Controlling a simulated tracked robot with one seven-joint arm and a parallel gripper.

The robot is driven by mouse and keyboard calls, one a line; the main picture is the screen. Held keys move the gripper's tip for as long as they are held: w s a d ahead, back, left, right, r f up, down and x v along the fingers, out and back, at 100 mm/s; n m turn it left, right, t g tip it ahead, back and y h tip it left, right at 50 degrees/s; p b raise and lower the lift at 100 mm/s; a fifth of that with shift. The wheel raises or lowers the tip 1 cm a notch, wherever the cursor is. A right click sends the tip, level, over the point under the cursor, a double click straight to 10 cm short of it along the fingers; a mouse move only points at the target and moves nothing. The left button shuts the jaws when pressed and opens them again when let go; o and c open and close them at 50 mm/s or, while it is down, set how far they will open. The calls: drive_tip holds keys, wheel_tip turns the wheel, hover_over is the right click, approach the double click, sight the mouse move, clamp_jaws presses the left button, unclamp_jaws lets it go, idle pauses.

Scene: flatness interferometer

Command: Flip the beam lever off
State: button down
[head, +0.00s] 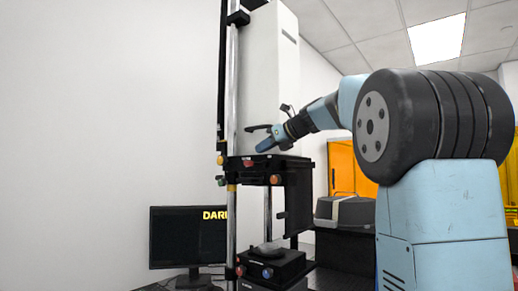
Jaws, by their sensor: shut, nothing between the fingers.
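The interferometer (271,75) stands upright in the middle of the head view, with a tall white housing on a black frame and metal posts. My gripper (262,147) is shut and empty, in front of the lower part of the housing and just above the black stage. A small dark bar (257,128) shows just above my gripper at the housing. I cannot tell whether it is the beam lever. Whether my gripper touches anything is also unclear. The monitor (183,237) behind at lower left is dark, with yellow letters that seem to read "DARK", partly cut off by a post.
The black stage (262,162) has a red knob and orange knobs on its front. A lower black unit (272,268) carries a pale round piece. A grey and black case (345,211) and an orange cabinet (345,168) stand to the right. The left wall side is clear.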

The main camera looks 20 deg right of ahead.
drive_tip(key=shift+s+d, duration=0.1)
drive_tip(key=shift+s, duration=0.05)
drive_tip(key=shift+s+d+f, duration=0.3)
drive_tip(key=shift+s+d, duration=0.05)
drive_tip(key=shift+s, duration=0.15)
idle(0.3)
drive_tip(key=shift+r, duration=0.1)
wheel_tip(320, 180, up, 14)
idle(0.6)
drive_tip(key=shift+f, duration=0.25)
